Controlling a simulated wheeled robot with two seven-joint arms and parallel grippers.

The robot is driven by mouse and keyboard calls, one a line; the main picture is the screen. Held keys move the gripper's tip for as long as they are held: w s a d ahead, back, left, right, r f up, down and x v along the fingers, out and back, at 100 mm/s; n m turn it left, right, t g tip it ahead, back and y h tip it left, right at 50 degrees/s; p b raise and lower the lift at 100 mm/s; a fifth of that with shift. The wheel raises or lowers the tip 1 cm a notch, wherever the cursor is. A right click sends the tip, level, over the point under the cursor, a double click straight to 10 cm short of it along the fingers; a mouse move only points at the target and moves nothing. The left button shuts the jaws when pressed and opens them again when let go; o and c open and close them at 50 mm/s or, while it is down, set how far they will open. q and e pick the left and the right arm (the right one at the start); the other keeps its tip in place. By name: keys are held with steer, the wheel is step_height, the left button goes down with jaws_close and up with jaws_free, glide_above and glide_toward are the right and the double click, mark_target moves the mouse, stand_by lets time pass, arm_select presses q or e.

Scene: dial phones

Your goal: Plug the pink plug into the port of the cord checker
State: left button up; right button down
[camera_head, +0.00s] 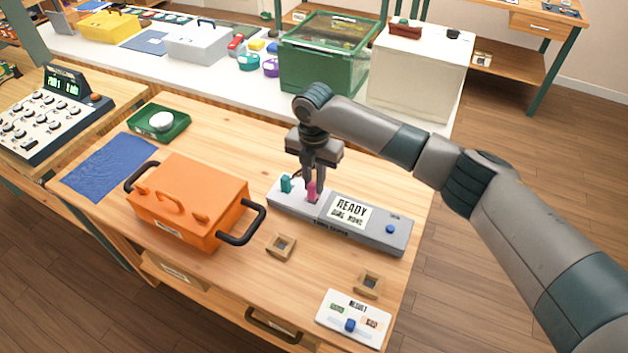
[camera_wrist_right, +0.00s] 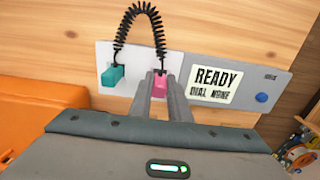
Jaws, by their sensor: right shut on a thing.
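The cord checker (camera_head: 385,233) is a long grey box on the wooden table, with a screen reading READY, DIAL NONE and a blue button. The pink plug (camera_head: 311,191) stands upright at the checker's left part, and it also shows in the right wrist view (camera_wrist_right: 160,88). My right gripper (camera_head: 314,185) points down and is shut on the pink plug. A teal plug (camera_head: 286,184) stands to its left, joined to the pink one by a coiled black cord (camera_wrist_right: 139,17). The port under the pink plug is hidden, so I cannot tell how deep it sits. My left gripper is not in view.
An orange toolbox (camera_head: 188,200) with black handles stands left of the checker. Two small wooden frames (camera_head: 281,246) and a RESULT panel (camera_head: 353,318) lie in front. A blue mat (camera_head: 108,168) and green tray (camera_head: 177,133) are at the left.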

steer(key=shift+f, duration=0.65)
steer(key=c, duration=2)
jaws_free()
steer(key=shift+c, duration=0.2)
steer(key=shift+o, duration=0.3)
steer(key=o, duration=0.5)
steer(key=shift+r+b, duration=0.15)
steer(key=shift+b, duration=0.15)
